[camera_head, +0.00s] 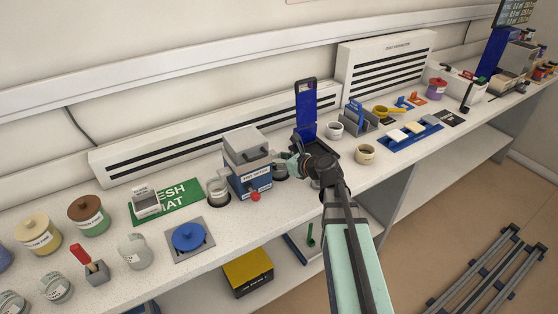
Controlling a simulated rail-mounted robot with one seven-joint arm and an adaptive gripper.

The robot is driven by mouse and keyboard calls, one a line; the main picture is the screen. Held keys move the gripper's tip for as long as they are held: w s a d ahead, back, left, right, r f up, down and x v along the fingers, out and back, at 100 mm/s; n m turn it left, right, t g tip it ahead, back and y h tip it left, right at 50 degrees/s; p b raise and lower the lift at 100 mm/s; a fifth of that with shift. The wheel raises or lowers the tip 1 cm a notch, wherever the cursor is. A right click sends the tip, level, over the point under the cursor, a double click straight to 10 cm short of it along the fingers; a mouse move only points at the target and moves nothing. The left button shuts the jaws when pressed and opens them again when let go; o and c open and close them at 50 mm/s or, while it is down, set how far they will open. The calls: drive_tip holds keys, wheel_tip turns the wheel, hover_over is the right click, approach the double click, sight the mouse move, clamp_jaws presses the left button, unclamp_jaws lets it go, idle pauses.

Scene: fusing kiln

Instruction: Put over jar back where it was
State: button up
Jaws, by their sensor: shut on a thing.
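My gripper (291,164) is over the counter, just right of a small blue and grey kiln (248,174). It is shut on a small, dark-topped, jar-like thing (280,173), mostly hidden between the kiln and my gripper. I cannot read a label on it or tell whether it touches the counter. An open grey jar (218,190) stands left of the kiln. A white cup-like jar (334,130) and a cream one (365,154) stand right of my gripper.
A tall blue panel (306,108) rises behind my gripper. A blue round-lidded item (188,237), a green mat (168,204) and several labelled jars fill the left. A blue tray (411,136) lies right. A yellow box (248,273) sits on the lower shelf.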

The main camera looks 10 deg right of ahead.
drive_tip(key=o, duration=0.9)
drive_tip(key=shift+f, duration=0.1)
drive_tip(key=shift+o, duration=0.2)
drive_tip(key=shift+s+r, duration=0.1)
drive_tip(key=shift+r, duration=0.1)
drive_tip(key=b+v, duration=0.2)
drive_tip(key=v, duration=1)
